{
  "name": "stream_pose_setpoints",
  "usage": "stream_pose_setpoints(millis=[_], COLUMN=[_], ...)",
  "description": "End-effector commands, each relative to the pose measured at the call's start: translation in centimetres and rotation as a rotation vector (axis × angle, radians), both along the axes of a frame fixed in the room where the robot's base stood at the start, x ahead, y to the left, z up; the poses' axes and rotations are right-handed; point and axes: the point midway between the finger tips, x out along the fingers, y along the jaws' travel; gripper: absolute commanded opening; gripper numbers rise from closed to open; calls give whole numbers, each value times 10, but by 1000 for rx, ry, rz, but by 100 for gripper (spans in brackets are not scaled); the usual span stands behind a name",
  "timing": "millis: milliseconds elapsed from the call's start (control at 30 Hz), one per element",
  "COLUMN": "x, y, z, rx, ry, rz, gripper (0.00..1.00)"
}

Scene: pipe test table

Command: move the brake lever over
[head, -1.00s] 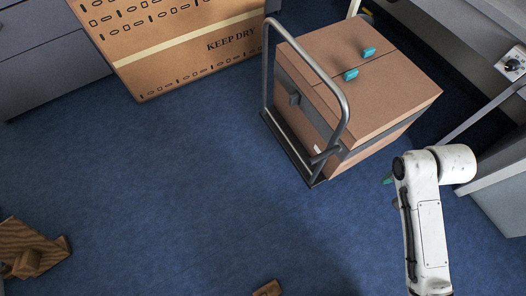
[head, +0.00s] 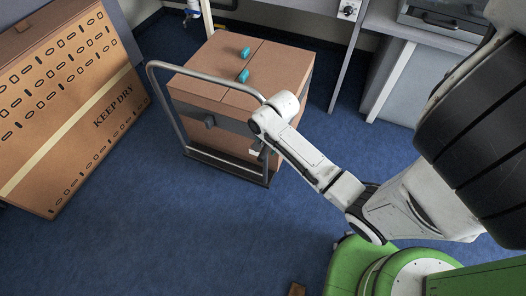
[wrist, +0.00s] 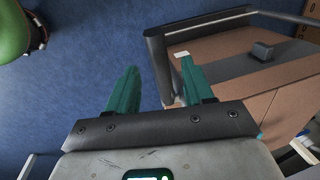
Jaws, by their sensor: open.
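The cart (head: 226,165) has a bent grey tube handle (head: 163,98) and carries a large brown box (head: 290,65). My gripper (wrist: 157,88) is open, with its two teal fingers apart, close to the cart's handle side. In the wrist view a dark upright bar (wrist: 155,55) runs down between the fingers, with no clear grip on it. I cannot tell whether this bar is the brake lever or part of the handle. In the head view my arm covers the handle's right end, so the lever cannot be made out there.
A "KEEP DRY" carton (head: 75,110) stands at the left. Desks (head: 385,20) are behind. Blue floor (head: 150,230) is clear at the front left.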

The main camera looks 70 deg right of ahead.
Motion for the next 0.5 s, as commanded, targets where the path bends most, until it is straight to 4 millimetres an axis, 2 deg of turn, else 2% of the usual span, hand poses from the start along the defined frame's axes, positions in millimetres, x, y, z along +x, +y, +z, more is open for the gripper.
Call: stream_pose_setpoints(millis=[33, 200, 500], x=[2, 6, 7], y=[0, 0, -1], z=[-10, -30, -38], rx=[0, 0, -1], ry=[2, 1, -1], rz=[2, 3, 0], gripper=[52, 52, 52])
